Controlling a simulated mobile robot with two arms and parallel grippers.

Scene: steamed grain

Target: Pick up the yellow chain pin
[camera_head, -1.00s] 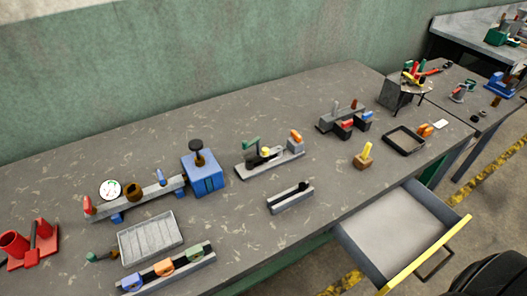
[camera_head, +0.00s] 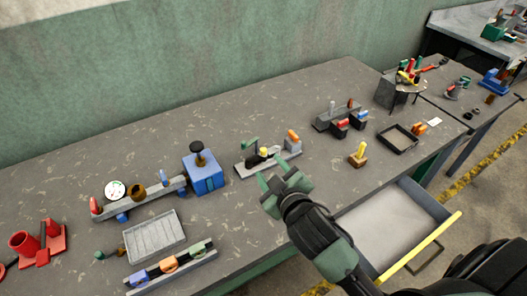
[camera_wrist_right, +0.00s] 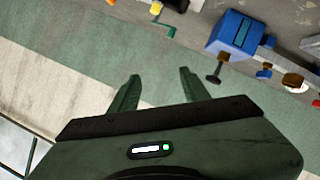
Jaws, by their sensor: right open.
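A yellow pin (camera_head: 361,149) stands upright in a small wooden block on the right part of the table. A second yellow piece (camera_head: 263,152) sits on the grey fixture (camera_head: 247,170) with a green crank; I cannot tell which is the chain pin. My right gripper (camera_head: 274,174) is open and empty, in front of that fixture and left of the wooden block. In the right wrist view its two fingers (camera_wrist_right: 159,77) are apart with nothing between them. A yellow piece (camera_wrist_right: 156,8) shows at that view's top edge, beside the green crank. My left gripper is not in view.
A blue box (camera_head: 205,177) with a dark knob stands left of the fixture. A black tray (camera_head: 383,136) and a grey block with red and blue parts (camera_head: 341,125) lie to the right. An open drawer (camera_head: 438,242) juts from the table front. The back of the table is clear.

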